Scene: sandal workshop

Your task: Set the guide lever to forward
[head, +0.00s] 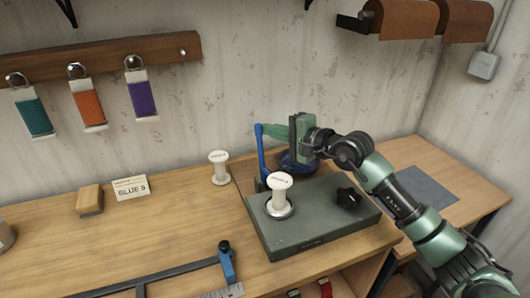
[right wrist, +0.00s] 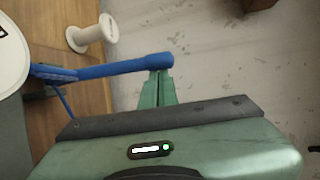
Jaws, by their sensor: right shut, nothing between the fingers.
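The blue guide lever (head: 262,152) stands nearly upright at the back left of a grey-green machine (head: 312,232). In the right wrist view the lever (right wrist: 118,68) runs across the picture, its rounded end in front of my fingers. My right gripper (head: 268,131) is shut and empty, with its green fingertips at the lever's top end. In the right wrist view the fingertips (right wrist: 158,78) meet or overlap the lever's end; I cannot tell whether they touch it. My left gripper is not in view.
A white spool (head: 280,188) sits on the machine, with a black knob (head: 348,199) to its right. Another white spool (head: 219,168) stands on the bench behind. A card (head: 131,188), a wooden block (head: 90,200) and a blue-handled clamp (head: 226,262) lie on the left.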

